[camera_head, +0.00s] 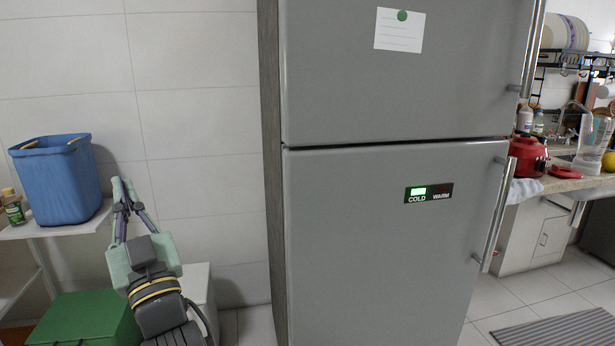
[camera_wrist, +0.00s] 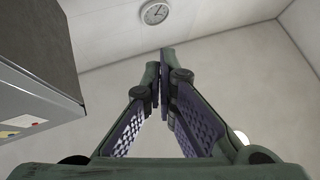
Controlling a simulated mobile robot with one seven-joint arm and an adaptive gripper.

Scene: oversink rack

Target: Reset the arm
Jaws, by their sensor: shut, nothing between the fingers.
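My gripper (camera_head: 122,186) points upward in the head view, left of the grey fridge (camera_head: 385,215) and in front of the white tiled wall. In the wrist view my gripper (camera_wrist: 164,58) has its fingertips together with nothing between them. The wrist view looks up at the ceiling and wall, with a round clock (camera_wrist: 155,13) at the top. A dark grey box-like body with small papers on it fills the left of the wrist view.
A blue bin (camera_head: 56,182) stands on a white shelf (camera_head: 70,229) close left of my gripper, beside a small bottle (camera_head: 12,207). A green box (camera_head: 84,320) is below. At right are a counter, red pot (camera_head: 529,157), dish rack (camera_head: 572,62) and striped mat (camera_head: 560,332).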

